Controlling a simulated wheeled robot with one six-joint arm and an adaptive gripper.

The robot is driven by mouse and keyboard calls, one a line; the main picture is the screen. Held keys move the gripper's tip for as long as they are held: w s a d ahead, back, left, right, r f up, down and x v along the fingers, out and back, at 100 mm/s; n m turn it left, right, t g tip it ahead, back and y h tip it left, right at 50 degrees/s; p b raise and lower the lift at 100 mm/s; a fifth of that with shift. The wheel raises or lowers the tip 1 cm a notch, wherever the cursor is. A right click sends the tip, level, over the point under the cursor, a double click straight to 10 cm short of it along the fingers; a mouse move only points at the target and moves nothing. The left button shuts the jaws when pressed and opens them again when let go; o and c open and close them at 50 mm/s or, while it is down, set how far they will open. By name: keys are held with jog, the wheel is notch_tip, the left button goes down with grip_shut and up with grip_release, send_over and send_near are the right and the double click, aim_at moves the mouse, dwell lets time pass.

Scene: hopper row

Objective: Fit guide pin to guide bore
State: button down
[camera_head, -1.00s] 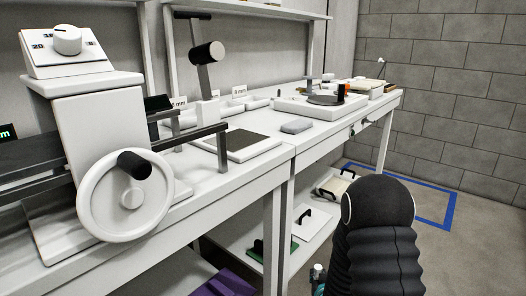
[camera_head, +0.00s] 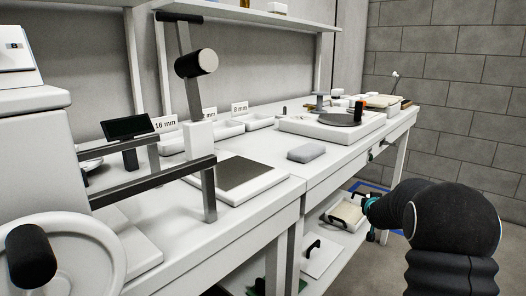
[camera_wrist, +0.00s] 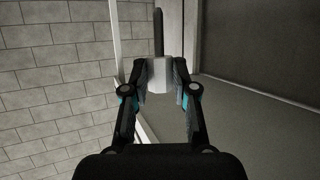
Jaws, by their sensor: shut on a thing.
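My gripper (camera_wrist: 160,85) is shut on a part with a light grey hexagonal-looking body and a dark rod, which looks like the guide pin (camera_wrist: 158,35). The rod points away from the gripper, toward the top of the wrist view, and touches nothing that I can see. In the head view my arm hides most of the gripper; a teal bit of it shows beside the bench's lower shelf, at the right. I cannot make out the guide bore. A white fixture (camera_head: 318,128) with a dark disc and an orange piece stands on the far bench.
A handwheel (camera_head: 75,262) and dark rails (camera_head: 165,178) stand at the near left. A white plate with a dark pad (camera_head: 243,172) and a grey block (camera_head: 306,152) lie on the bench. Bins with size labels (camera_head: 240,108) line the back. Open floor lies right of the bench.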

jog(key=d+r+m+h+b, duration=0.1)
jog(key=d+r, duration=0.4)
jog(key=r, duration=0.6)
jog(key=d+r, duration=0.6)
jog(key=r, duration=0.5)
notch_tip(320, 180, up, 14)
jog(key=s, duration=0.2)
jog(key=s+a+r+n+g+y+p, duration=0.1)
jog(key=a+r+n+y, duration=0.2)
jog(key=a, duration=1.2)
jog(key=a+r+n+y+p, duration=0.1)
jog(key=a+n+y, duration=0.25)
jog(key=a, duration=1.15)
jog(key=s+a+r+n+g+y+p, duration=0.1)
jog(key=a+r+n+y, duration=0.25)
jog(key=a, duration=1.15)
jog(key=shift+y, duration=0.4)
jog(key=shift+s+a+f+b, duration=0.3)
jog(key=shift+s+f+b, duration=0.2)
jog(key=shift+s+f, duration=1.45)
jog(key=shift+s+a+f+b, duration=0.25)
jog(key=shift+s+f+b, duration=0.25)
jog(key=shift+s+f, duration=1.45)
jog(key=shift+s+a+f+b, duration=0.3)
jog(key=shift+s+f+b, duration=0.2)
jog(key=shift+s+f, duration=1.45)
